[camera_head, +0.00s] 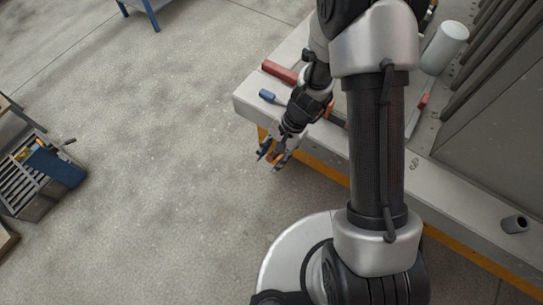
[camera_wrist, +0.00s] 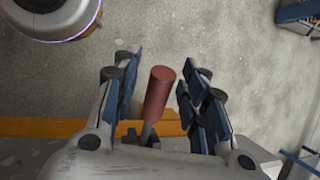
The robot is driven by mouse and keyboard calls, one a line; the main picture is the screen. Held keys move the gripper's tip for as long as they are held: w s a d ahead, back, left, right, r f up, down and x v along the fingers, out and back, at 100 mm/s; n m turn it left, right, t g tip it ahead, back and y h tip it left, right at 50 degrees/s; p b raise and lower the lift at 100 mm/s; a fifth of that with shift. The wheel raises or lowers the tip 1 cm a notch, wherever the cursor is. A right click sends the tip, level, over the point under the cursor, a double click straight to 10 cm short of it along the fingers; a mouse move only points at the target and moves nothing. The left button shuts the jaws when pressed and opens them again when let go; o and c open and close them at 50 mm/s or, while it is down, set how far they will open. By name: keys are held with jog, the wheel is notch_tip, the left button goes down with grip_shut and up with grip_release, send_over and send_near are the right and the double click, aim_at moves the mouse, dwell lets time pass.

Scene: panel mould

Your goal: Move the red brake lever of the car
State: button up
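The red brake lever (camera_wrist: 159,95) shows in the wrist view as a red cylindrical grip on a short grey stem. It points up the picture, over the orange edge of the bench. My gripper (camera_wrist: 159,88) is open, with one blue-padded finger on each side of the red grip. Gaps show between the grip and both fingers. In the head view my gripper (camera_head: 274,156) is low beside the front edge of the bench, and I cannot make out the lever there.
The pale bench (camera_head: 460,190) has an orange edge and runs along the right. A red-handled item (camera_head: 280,72) and a blue-handled item (camera_head: 268,96) lie on it, and a dark cup (camera_head: 514,224) stands nearer. A slatted crate (camera_head: 36,178) is at left. The floor between is clear.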

jog(key=shift+c, duration=0.2)
grip_shut()
dwell(0.5)
